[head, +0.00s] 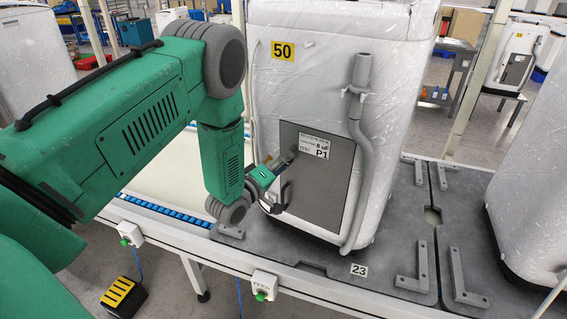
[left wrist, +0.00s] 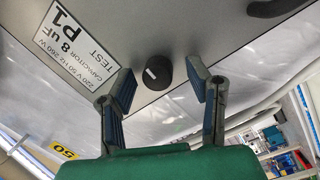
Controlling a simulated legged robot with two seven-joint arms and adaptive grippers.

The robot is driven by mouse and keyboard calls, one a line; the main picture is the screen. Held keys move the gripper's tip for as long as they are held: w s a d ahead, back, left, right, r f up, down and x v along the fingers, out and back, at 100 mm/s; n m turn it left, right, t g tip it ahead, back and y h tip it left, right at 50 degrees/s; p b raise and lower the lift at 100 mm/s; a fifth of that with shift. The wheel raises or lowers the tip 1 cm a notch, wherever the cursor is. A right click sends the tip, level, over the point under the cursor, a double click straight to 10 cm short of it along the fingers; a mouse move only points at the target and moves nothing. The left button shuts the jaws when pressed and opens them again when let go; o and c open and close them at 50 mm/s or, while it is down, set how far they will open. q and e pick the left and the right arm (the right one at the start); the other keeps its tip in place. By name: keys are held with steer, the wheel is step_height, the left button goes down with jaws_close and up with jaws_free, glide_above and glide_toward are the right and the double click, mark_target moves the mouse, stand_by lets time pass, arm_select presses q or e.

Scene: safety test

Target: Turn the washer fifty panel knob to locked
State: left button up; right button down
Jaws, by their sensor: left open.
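The washer (head: 335,85) with the yellow 50 label (head: 283,51) stands upright, wrapped in clear film. Its grey panel (head: 325,190) carries a white P1 label (head: 314,146). In the left wrist view, a round black knob (left wrist: 158,73) with a short white mark sits on the panel near its edge. My left gripper (head: 287,160) is at the panel's left side. In the left wrist view its open fingers (left wrist: 160,85) lie on either side of the knob, with gaps showing. The knob is not clearly visible in the head view. My right gripper is out of view.
A grey hose (head: 362,150) runs down the washer right of the panel. A dark part (left wrist: 275,7) shows at the left wrist view's top edge. The washer stands on a grey pallet (head: 398,255) with metal brackets. Another wrapped washer (head: 530,205) stands at right.

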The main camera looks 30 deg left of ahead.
arm_select(q)
jaws_close()
steer(key=shift+m, duration=0.3)
steer(key=m, duration=0.4)
steer(key=shift+g, duration=0.3)
steer(key=shift+d+r+m+g+y+b, duration=0.15)
steer(key=shift+m+y+b, duration=0.2)
steer(key=shift+m, duration=1.6)
steer(key=shift+f+m+g+y+b, duration=0.1)
steer(key=shift+m+g+y+b, duration=0.2)
steer(key=shift+m, duration=1.7)
steer(key=shift+d+r+m+g+y+b, duration=0.1)
steer(key=shift+m+y+b, duration=0.3)
steer(key=shift+m, duration=1.55)
